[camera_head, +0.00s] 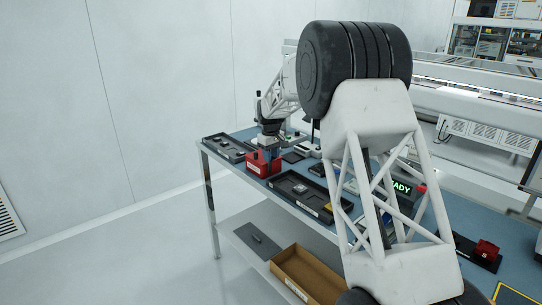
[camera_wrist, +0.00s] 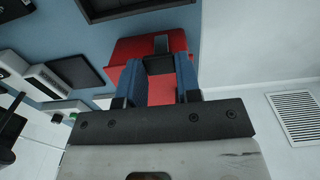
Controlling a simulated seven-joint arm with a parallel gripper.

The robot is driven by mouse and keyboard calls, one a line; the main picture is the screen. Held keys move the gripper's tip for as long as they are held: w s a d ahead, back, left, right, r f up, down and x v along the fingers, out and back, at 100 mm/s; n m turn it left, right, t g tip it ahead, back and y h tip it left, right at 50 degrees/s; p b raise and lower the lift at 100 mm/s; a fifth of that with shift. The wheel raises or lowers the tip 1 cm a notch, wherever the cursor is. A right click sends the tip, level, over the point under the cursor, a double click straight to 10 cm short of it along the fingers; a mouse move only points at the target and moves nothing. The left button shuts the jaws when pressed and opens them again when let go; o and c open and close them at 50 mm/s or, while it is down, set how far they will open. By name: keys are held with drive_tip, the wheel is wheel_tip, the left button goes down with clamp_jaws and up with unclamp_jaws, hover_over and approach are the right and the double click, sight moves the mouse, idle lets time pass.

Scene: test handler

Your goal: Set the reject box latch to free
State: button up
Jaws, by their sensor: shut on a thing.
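The red reject box (camera_head: 257,165) stands near the table's left front edge in the head view. In the wrist view its red body (camera_wrist: 125,47) lies beyond the fingers. My gripper (camera_head: 266,150) points down over the box. In the wrist view my gripper (camera_wrist: 158,72) has its blue fingers on either side of a small black piece (camera_wrist: 158,65), which looks like the latch, and is shut on it. A grey ribbed strip (camera_wrist: 161,44) shows on the box just beyond. The latch's setting cannot be read.
A black tray (camera_head: 229,147) lies left of the box, and another black tray (camera_head: 290,198) with a small part in it lies to the right. A READY display (camera_head: 402,187) stands farther right. A cardboard box (camera_head: 285,262) rests on the lower shelf.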

drive_tip(key=shift+s+a, duration=0.1)
drive_tip(key=shift+s, duration=0.05)
drive_tip(key=shift+s+a+f+t+h, duration=0.35)
drive_tip(key=shift+s+a+t+h, duration=0.25)
drive_tip(key=shift+t+h, duration=0.35)
drive_tip(key=shift+s+a+f+t+h, duration=0.3)
drive_tip(key=shift+s+a+t+h, duration=0.25)
drive_tip(key=shift+t+h, duration=0.35)
drive_tip(key=shift+s+a+f+t+h, duration=0.35)
drive_tip(key=shift+s+a+t+h, duration=0.25)
drive_tip(key=shift+t+h, duration=0.35)
drive_tip(key=o, duration=0.9)
drive_tip(key=shift+a+r, duration=0.1)
drive_tip(key=shift+v, duration=3.8)
